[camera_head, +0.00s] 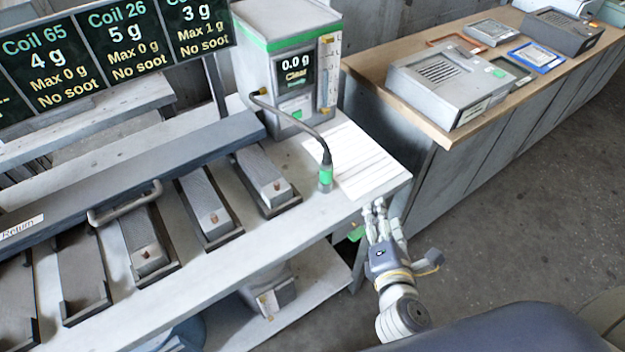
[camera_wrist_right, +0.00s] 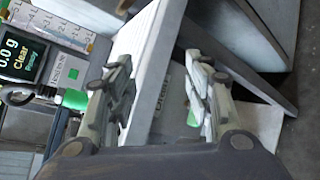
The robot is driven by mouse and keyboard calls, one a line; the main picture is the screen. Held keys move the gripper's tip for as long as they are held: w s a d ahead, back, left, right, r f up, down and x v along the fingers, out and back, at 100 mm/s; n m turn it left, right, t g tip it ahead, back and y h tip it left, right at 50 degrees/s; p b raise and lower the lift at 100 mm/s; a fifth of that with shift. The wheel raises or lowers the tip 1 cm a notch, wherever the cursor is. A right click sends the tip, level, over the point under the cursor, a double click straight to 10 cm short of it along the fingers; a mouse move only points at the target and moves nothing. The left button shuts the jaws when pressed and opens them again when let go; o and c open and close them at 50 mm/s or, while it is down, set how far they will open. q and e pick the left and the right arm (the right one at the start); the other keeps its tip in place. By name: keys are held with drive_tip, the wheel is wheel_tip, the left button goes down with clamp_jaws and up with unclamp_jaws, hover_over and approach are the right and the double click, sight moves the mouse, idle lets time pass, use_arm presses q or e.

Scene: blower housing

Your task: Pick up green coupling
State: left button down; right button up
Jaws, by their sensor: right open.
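The green coupling (camera_head: 325,177) is at the end of a dark hose that comes from the grey meter box (camera_head: 285,70). It stands upright on the bench top near the right end. In the right wrist view the coupling (camera_wrist_right: 74,99) shows at the left, outside the fingers and partly hidden beside the left one. My right gripper (camera_head: 374,208) is open and empty, just off the bench's right front corner, to the right of and nearer than the coupling. In its wrist view the two fingers (camera_wrist_right: 157,82) stand apart. My left gripper is not in view.
A white lined sheet (camera_head: 362,165) lies on the bench (camera_head: 230,258) beside the coupling. Grey blocks in dark trays, one with a handle, line the bench to the left. A wooden-topped counter (camera_head: 400,75) stands behind right. The floor at right is clear.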

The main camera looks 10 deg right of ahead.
sight(328, 178)
drive_tip(key=a+r+n+t+y, duration=0.5)
drive_tip(key=a+n, duration=0.3)
drive_tip(key=n, duration=0.6)
drive_tip(key=shift+g, duration=0.5)
drive_tip(key=w, duration=0.1)
drive_tip(key=w+r+p, duration=0.1)
drive_tip(key=w, duration=0.1)
drive_tip(key=w+p, duration=0.1)
drive_tip(key=w, duration=0.1)
drive_tip(key=shift+w+a+r, duration=0.2)
drive_tip(key=shift+a+r, duration=0.1)
drive_tip(key=shift+a, duration=0.1)
drive_tip(key=shift+w+a+f+p, duration=0.1)
drive_tip(key=shift+w+f+p, duration=0.1)
drive_tip(key=shift+w, duration=0.8)
drive_tip(key=shift+w+a+f+p, duration=0.1)
drive_tip(key=shift+w+f+p, duration=0.15)
drive_tip(key=shift+w, duration=0.75)
drive_tip(key=shift+w+a+f+p, duration=0.1)
drive_tip(key=shift+w+f+p, duration=0.1)
drive_tip(key=shift+w, duration=0.8)
clamp_jaws()
